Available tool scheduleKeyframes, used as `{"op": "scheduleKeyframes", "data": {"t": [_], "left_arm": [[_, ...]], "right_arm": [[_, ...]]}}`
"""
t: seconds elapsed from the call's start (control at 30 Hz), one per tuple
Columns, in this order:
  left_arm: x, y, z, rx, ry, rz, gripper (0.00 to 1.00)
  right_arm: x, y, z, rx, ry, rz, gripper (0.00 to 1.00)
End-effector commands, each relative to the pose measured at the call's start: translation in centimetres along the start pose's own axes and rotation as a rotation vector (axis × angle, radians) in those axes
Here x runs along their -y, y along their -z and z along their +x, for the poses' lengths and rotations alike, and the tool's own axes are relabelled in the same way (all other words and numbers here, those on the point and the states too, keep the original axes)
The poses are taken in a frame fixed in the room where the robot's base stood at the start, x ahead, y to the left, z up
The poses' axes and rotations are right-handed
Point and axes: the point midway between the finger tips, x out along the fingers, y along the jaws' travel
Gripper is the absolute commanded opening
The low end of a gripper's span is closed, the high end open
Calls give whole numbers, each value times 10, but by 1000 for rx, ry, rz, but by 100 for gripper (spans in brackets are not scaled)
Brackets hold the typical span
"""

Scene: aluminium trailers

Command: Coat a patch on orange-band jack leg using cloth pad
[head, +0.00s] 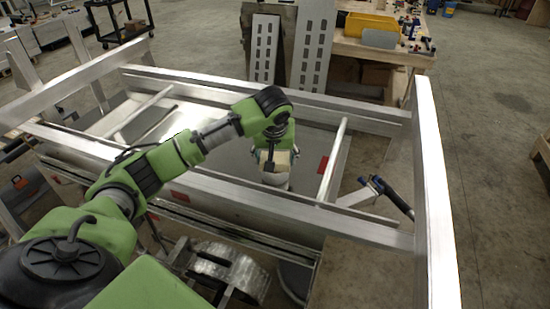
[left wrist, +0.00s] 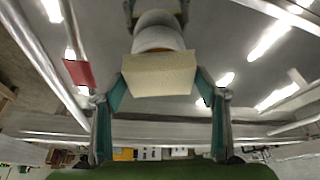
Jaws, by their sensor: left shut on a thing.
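My left gripper (head: 274,160) reaches down inside the trailer frame. In the left wrist view, its two fingers close on opposite sides of a cream cloth pad (left wrist: 158,78). The pad also shows in the head view (head: 281,156). Just beyond the pad is a pale, round, upright part (left wrist: 158,38), probably a jack leg; it also shows below the gripper in the head view (head: 275,180). I cannot tell whether the pad touches it. My right gripper is not in view.
Aluminium trailer rails (head: 433,190) surround the arm. A jack with a dark handle (head: 385,195) stands at the right inside the frame. Red markers (head: 322,165) sit on nearby parts. A workbench with a yellow bin (head: 370,25) is behind. Floor at right is clear.

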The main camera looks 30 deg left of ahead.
Motion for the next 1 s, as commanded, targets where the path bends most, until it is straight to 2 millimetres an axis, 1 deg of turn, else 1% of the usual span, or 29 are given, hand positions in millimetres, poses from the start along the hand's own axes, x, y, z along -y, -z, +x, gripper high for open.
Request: {"op": "scheduleKeyframes", "data": {"t": [0.1,0.7,0.83,1.0], "left_arm": [[-1,6,-11,-5,-4,-1,48],[-1,25,-56,-7,-5,-2,48],[-1,26,-61,-6,-4,-2,48],[0,27,-61,-6,-3,-1,48]], "right_arm": [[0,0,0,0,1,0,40],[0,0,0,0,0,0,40],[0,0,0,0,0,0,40],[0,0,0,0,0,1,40]]}}
